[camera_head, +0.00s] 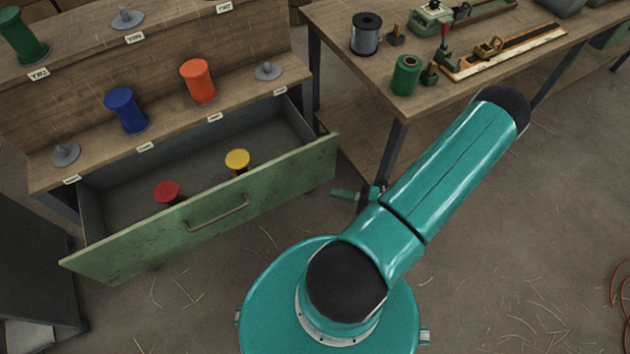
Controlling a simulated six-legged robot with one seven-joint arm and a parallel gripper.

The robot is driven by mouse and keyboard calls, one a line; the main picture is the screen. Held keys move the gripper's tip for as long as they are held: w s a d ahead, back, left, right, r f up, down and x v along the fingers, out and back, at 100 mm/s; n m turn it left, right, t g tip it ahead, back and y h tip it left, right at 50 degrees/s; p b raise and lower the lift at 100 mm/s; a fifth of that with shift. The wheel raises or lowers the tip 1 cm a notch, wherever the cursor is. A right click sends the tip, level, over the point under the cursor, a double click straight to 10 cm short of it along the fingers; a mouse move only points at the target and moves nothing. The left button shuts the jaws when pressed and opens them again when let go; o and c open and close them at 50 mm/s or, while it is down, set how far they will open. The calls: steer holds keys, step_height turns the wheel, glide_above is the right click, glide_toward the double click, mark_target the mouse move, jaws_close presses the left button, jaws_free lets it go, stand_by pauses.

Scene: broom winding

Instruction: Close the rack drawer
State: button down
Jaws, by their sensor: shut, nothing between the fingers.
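The rack drawer (255,198) is pulled well out of the wooden rack. It has a green front with a metal handle (217,212) and a grey inside. A red spool (167,192) and a yellow spool (237,161) stand in it. My gripper (340,193) shows small beside the right end of the drawer front, partly hidden behind my teal arm. It is shut and empty. Contact with the drawer cannot be made out.
The rack (170,127) holds a blue spool (126,110), an orange spool (198,81) and a green spool (22,36). A workbench (460,95) with tools and spools stands at right. A dark cabinet (30,240) stands at left.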

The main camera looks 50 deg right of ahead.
glide_toward(288, 173)
steer(key=a, duration=0.4)
steer(key=w, duration=0.4)
steer(key=shift+w+d, duration=0.2)
steer(key=shift+d, duration=0.15)
steer(key=shift+w+d+r, duration=0.1)
steer(key=shift+w+d, duration=0.05)
steer(key=shift+w, duration=0.3)
steer(key=shift+w, duration=0.1)
steer(key=w+d, duration=0.3)
steer(key=w, duration=0.8)
steer(key=w+d, duration=0.4)
steer(key=w, duration=0.7)
steer(key=shift+w+r, duration=0.1)
steer(key=shift+r, duration=0.05)
